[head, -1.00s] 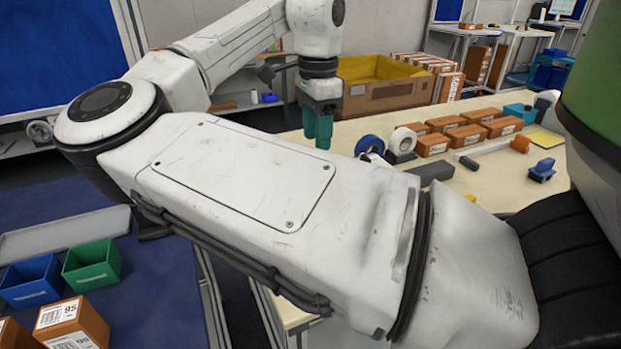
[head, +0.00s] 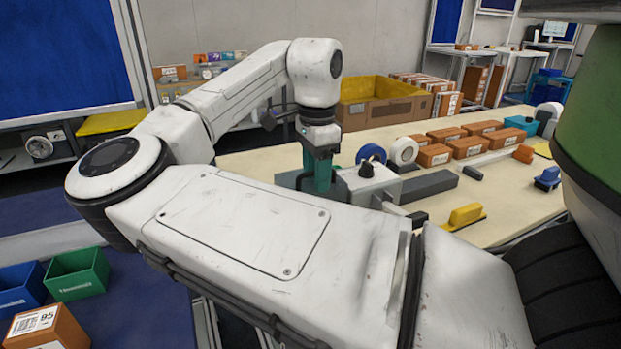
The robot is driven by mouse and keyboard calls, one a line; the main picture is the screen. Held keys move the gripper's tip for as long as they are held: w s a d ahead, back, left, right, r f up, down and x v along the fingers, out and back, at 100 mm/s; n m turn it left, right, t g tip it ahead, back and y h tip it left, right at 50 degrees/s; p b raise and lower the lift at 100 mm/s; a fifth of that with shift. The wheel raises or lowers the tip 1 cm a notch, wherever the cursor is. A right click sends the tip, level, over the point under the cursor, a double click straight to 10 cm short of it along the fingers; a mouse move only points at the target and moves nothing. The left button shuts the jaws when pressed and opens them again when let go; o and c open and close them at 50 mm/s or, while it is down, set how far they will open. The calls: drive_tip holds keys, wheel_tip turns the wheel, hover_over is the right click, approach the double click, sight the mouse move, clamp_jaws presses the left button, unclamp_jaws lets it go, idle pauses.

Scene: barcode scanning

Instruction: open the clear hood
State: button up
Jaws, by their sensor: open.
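My gripper (head: 318,178), with green fingers, points down over the table behind my own white arm. It is open, and I see nothing between its fingers. Its fingertips are partly hidden by my arm. Just right of it stands a pale grey box-shaped device (head: 376,182) with a dark knob on top, partly hidden by my arm. I cannot make out a clear hood for certain. I cannot tell whether the gripper touches the device.
Tape rolls (head: 404,151) and several orange-brown boxes (head: 467,147) stand beyond the device. A dark grey bar (head: 430,185) lies to its right, with a yellow-handled tool (head: 465,214) nearer. A large yellow-lined carton (head: 385,105) is behind. Bare tabletop (head: 510,190) shows at right.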

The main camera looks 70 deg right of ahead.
drive_tip(key=c, duration=0.7)
drive_tip(key=shift+o, duration=0.2)
drive_tip(key=shift+w+d+r+p, duration=0.6)
drive_tip(key=shift+d+r+p, duration=0.15)
drive_tip(key=shift+p, duration=0.3)
drive_tip(key=shift+w+d+r+p, duration=0.4)
drive_tip(key=shift+w+d+p, duration=0.3)
drive_tip(key=shift+d+p, duration=0.15)
drive_tip(key=shift+w+d+r+p, duration=0.15)
drive_tip(key=shift+w+d+p, duration=0.65)
drive_tip(key=shift+d+p, duration=0.1)
drive_tip(key=shift+w+d+f+p, duration=0.2)
drive_tip(key=shift+w+d+p, duration=0.75)
drive_tip(key=shift+w+d, duration=0.45)
drive_tip(key=w+d+f+p, duration=0.1)
drive_tip(key=w+d+f, duration=0.1)
drive_tip(key=w+d, duration=0.2)
drive_tip(key=shift+d+f+p, duration=0.15)
drive_tip(key=shift+d+p, duration=0.2)
drive_tip(key=shift+d, duration=0.1)
